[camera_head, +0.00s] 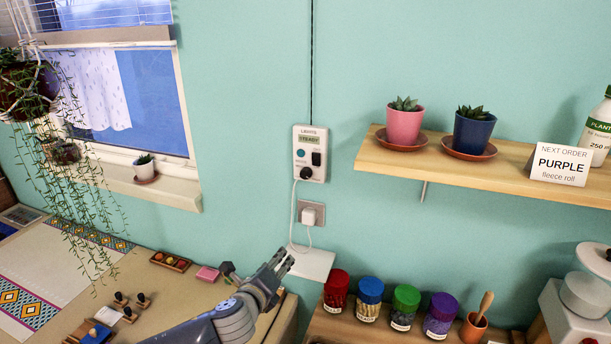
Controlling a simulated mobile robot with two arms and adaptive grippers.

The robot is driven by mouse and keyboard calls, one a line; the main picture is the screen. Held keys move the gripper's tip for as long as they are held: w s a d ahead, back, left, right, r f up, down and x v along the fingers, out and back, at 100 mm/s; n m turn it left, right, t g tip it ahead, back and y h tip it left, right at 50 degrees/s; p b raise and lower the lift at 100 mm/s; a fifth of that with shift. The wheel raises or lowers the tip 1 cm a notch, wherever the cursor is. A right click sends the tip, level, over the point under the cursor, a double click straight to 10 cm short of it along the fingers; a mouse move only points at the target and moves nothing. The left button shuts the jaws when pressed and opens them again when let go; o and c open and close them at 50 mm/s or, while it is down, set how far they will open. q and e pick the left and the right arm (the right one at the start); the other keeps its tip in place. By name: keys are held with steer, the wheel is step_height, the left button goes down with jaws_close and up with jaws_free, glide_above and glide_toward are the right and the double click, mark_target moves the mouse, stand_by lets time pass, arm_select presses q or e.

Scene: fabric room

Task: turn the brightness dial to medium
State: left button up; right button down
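A white light control box (310,154) hangs on the wall, with a small display that seems to read "STEADY". Its black round dial (306,173) is at the bottom; the pointer mark and setting are too small to read. A teal button (299,153) and a dark switch (316,158) sit above the dial. My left gripper (284,262) is below and slightly left of the box, apart from it, pointing up and right. Its fingers look close together and I see nothing between them; whether they are fully shut is unclear. My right gripper is out of view.
A white plug (309,215) and cable hang below the box, above a small white shelf (312,265). A wooden shelf (520,176) with potted succulents projects at right. Several lidded jars (405,306) stand below. The wall left of the box is clear.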

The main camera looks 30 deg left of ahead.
mark_target(304, 175)
arm_select(q)
steer(key=w+r+m+t+h, duration=0.1)
steer(key=w+r+m+t, duration=0.15)
steer(key=r+m, duration=0.45)
steer(key=w+r+m+t+h, duration=0.1)
steer(key=w+r+m+t, duration=0.2)
steer(key=r, duration=0.7)
steer(key=shift+m+g, duration=0.55)
steer(key=shift+m, duration=0.05)
steer(key=w+p, duration=0.1)
steer(key=w, duration=0.2)
steer(key=w+a+p, duration=0.1)
steer(key=w+p, duration=0.1)
steer(key=w, duration=0.1)
steer(key=w+a+p, duration=0.1)
steer(key=w, duration=0.1)
steer(key=shift+w+a+f, duration=0.1)
steer(key=shift+w+f, duration=0.1)
steer(key=shift+w, duration=0.2)
steer(key=shift+w+a+f+p, duration=0.15)
steer(key=shift+w+p, duration=0.2)
steer(key=shift+w, duration=0.5)
steer(key=shift+c, duration=0.4)
jaws_close()
